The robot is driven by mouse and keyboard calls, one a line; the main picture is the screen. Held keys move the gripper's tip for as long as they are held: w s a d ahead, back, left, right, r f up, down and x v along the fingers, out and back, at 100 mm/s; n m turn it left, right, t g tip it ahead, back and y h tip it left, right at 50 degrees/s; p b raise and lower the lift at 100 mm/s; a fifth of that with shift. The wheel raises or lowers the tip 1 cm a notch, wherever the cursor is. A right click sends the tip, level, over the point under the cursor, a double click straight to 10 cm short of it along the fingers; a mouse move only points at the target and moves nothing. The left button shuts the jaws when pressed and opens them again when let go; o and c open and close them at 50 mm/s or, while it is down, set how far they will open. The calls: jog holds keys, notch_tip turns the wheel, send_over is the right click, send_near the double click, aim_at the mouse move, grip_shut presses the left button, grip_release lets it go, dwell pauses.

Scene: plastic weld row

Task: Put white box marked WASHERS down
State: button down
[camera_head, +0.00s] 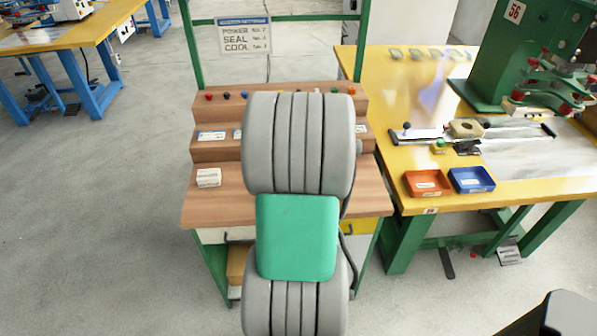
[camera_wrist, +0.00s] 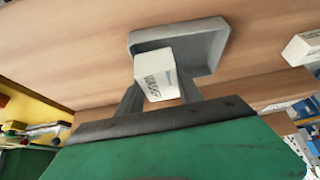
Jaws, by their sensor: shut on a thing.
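A white box (camera_wrist: 155,76) with small dark print sits between the fingers of my gripper (camera_wrist: 160,92) in the wrist view. The print is too small to read for certain. My gripper is shut on this box. Behind the box is a shallow grey tray (camera_wrist: 211,45) on a wooden surface. The box overlaps the tray in the picture, and I cannot tell whether it touches the tray floor. In the head view my arm hides my gripper, the held box and the tray.
Another white box (camera_head: 208,177) stands at the left of the stepped wooden bench (camera_head: 215,207); a white box also shows at the right in the wrist view (camera_wrist: 303,48). A yellow table (camera_head: 385,95) on the right carries an orange bin (camera_head: 427,184) and a blue bin (camera_head: 471,180).

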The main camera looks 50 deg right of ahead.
jog(key=shift+s+a+f+b, duration=0.1)
jog(key=shift+f+b, duration=0.45)
jog(key=c, duration=1.2)
grip_release()
jog(key=o, duration=0.4)
jog(key=shift+a+f, duration=0.1)
jog(key=shift+f, duration=0.1)
jog(key=shift+o, duration=0.2)
jog(key=shift+s+r, duration=0.1)
jog(key=p+v, duration=0.1)
jog(key=v, duration=1.2)
jog(key=shift+w+d+r, duration=0.3)
jog(key=shift+d, duration=0.1)
